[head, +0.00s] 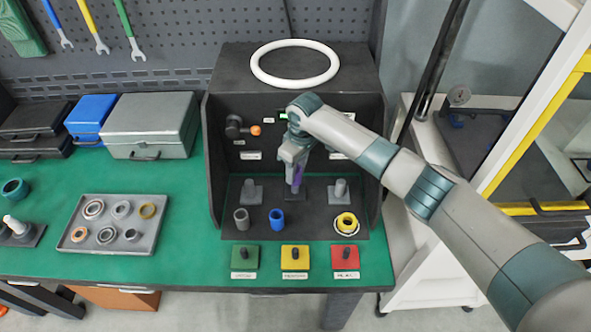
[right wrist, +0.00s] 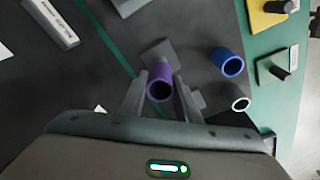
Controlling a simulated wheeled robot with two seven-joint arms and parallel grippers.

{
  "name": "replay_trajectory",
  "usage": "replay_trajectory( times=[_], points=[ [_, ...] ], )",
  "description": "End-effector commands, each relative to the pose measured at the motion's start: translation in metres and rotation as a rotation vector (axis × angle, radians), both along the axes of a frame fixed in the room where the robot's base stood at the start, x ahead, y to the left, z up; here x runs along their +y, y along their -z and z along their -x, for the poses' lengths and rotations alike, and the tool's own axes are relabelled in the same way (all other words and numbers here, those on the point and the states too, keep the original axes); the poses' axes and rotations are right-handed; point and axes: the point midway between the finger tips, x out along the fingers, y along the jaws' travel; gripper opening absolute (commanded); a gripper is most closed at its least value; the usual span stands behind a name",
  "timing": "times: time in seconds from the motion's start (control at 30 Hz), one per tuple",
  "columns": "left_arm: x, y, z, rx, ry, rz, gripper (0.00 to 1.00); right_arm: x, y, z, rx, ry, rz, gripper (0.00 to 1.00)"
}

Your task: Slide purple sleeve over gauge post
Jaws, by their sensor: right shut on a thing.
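The purple sleeve (head: 297,181) is between the fingers of my right gripper (head: 295,183), low inside the dark test booth. In the right wrist view the sleeve (right wrist: 160,82) shows its hollow end, with a finger on each side. A dark square base (head: 295,196) lies under it, between two grey posts, the left post (head: 251,188) and the right post (head: 340,188). The gripper and sleeve hide whatever stands on the middle base, so I cannot tell whether the sleeve is around a post. My left gripper is not in view.
Green (head: 245,259), yellow (head: 295,259) and red (head: 345,259) button pads line the bench front. A tray (head: 84,241) of rings lies left. Booth walls enclose the gripper.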

Motion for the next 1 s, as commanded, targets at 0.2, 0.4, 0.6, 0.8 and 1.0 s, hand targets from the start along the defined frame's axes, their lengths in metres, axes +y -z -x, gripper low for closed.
replay_trajectory(
  times=[0.2, 0.4, 0.6, 0.8, 1.0],
  points=[
    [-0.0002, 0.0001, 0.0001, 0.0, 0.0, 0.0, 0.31, 0.0001, -0.0003, -0.0002, -0.001, 0.0, -0.001, 0.02],
    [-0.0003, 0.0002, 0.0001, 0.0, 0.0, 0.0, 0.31, 0.0002, -0.0002, -0.0002, -0.001, 0.0, -0.001, 0.02],
    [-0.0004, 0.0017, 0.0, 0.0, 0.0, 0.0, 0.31, 0.0002, 0.0032, -0.0003, -0.001, 0.0, -0.001, 0.02],
    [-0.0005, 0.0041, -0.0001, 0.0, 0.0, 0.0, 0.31, 0.0003, 0.0088, -0.0005, -0.001, 0.0, 0.0, 0.02],
    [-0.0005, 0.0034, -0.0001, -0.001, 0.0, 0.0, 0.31, 0.0002, 0.008, -0.0004, -0.001, 0.0, 0.0, 0.52]
  ],
)
